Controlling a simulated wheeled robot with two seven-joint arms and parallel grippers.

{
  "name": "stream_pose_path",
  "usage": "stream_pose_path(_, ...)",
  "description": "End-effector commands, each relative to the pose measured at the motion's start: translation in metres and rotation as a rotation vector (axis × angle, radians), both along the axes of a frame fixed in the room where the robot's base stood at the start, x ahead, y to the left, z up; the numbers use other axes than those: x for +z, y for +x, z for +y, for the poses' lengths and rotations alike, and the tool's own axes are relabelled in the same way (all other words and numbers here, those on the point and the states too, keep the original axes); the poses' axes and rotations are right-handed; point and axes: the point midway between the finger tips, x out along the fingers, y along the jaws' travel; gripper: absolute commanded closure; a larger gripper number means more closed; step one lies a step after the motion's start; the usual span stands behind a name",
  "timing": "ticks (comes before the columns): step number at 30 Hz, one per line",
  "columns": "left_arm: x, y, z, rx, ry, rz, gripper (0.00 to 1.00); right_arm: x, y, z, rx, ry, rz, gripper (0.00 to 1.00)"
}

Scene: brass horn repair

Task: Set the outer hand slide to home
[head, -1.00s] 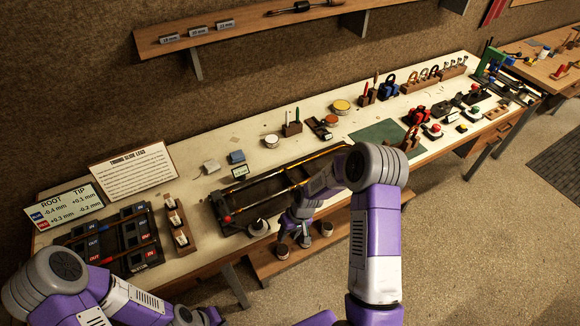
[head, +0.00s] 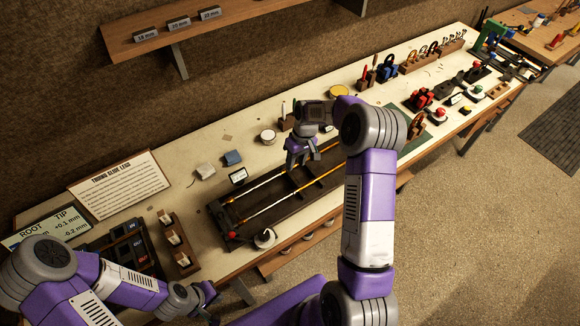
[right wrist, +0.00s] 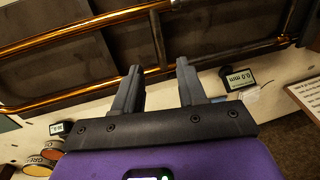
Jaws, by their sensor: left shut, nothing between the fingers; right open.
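The hand slide has two parallel tubes in a long dark tray (head: 213,210). In the head view, their left parts look silver (head: 262,208) and the parts further right look golden (head: 318,177). The golden tubes (right wrist: 75,93) cross the top of the right wrist view. My right gripper (head: 295,165) is open and empty over the tray's far side; its fingers (right wrist: 160,75) point toward the tubes with a gap between them. I cannot tell whether they touch. My left gripper (head: 210,297) is shut and empty near the bench's front edge, left of the tray.
A small gauge display (head: 238,175) stands behind the tray; in the right wrist view a display (right wrist: 238,78) reads 0.0 mm. A round pot (head: 264,238) sits at the tray's front. Grey and blue blocks (head: 232,158) lie behind. A wooden rack (head: 178,240) stands left.

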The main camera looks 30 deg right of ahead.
Motion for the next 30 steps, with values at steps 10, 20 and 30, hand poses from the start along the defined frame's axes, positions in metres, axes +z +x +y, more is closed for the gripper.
stream_pose_path(10,0.004,0.000,0.000,0.000,0.000,0.000,1.00,-0.049,-0.002,0.010,-0.002,0.001,0.002,0.59)
stream_pose_path(20,0.004,0.000,0.000,0.000,0.000,0.000,1.00,-0.056,-0.001,0.011,-0.001,0.000,0.000,0.59)
stream_pose_path(30,0.004,0.000,0.000,0.000,0.000,0.000,1.00,-0.055,-0.001,0.011,-0.001,0.000,0.000,1.00)
